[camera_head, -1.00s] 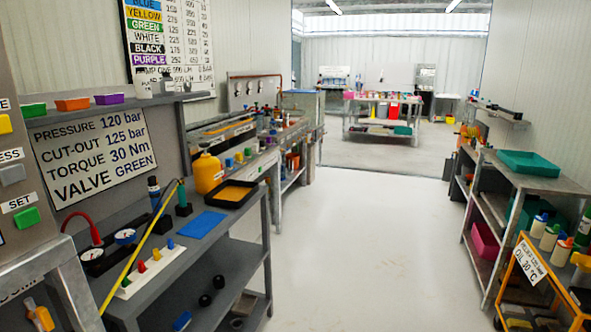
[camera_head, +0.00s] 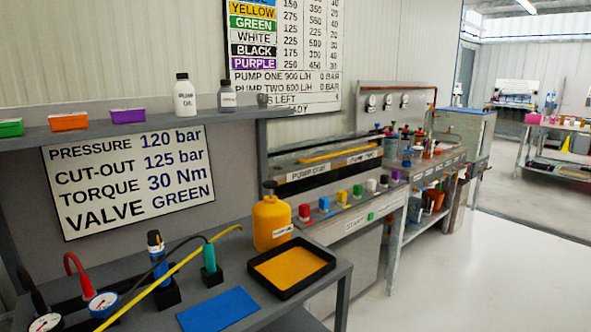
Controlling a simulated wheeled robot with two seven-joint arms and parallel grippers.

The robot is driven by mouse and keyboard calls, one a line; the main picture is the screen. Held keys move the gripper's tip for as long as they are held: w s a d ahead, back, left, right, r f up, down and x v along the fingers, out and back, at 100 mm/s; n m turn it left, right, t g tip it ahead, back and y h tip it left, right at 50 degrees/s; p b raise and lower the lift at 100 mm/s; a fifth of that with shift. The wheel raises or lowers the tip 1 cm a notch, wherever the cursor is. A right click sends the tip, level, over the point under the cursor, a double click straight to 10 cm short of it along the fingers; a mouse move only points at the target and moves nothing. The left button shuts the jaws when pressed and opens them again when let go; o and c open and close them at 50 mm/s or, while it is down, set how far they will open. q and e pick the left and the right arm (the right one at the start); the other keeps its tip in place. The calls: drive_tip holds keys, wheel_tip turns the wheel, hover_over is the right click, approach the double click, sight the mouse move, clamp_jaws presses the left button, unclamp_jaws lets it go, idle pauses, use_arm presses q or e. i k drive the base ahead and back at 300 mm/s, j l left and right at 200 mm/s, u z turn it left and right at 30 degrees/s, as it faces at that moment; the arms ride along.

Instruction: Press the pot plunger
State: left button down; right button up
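A yellow-orange pot (camera_head: 272,222) stands upright on the grey bench, just behind a black tray (camera_head: 321,263) holding a flat orange layer. A dark knob like a plunger top (camera_head: 270,186) sits on the pot. A small white label on its front is too small to read. Nothing touches the pot from above. Neither of my grippers shows in this view, so their state is hidden.
A blue mat (camera_head: 218,310) lies on the grey bench. A shelf (camera_head: 160,118) overhangs the bench's back. White floor (camera_head: 440,275) is clear at right.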

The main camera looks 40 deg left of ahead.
sight(270, 186)
drive_tip(key=i+l+u, duration=0.1)
drive_tip(key=i+u, duration=0.35)
drive_tip(key=i+l+u, duration=0.3)
drive_tip(key=i+u, duration=0.15)
drive_tip(key=i+l+u, duration=0.7)
drive_tip(key=l+u, duration=0.25)
drive_tip(key=i+l+u, duration=0.2)
drive_tip(key=l+u, duration=0.25)
drive_tip(key=l, duration=0.2)
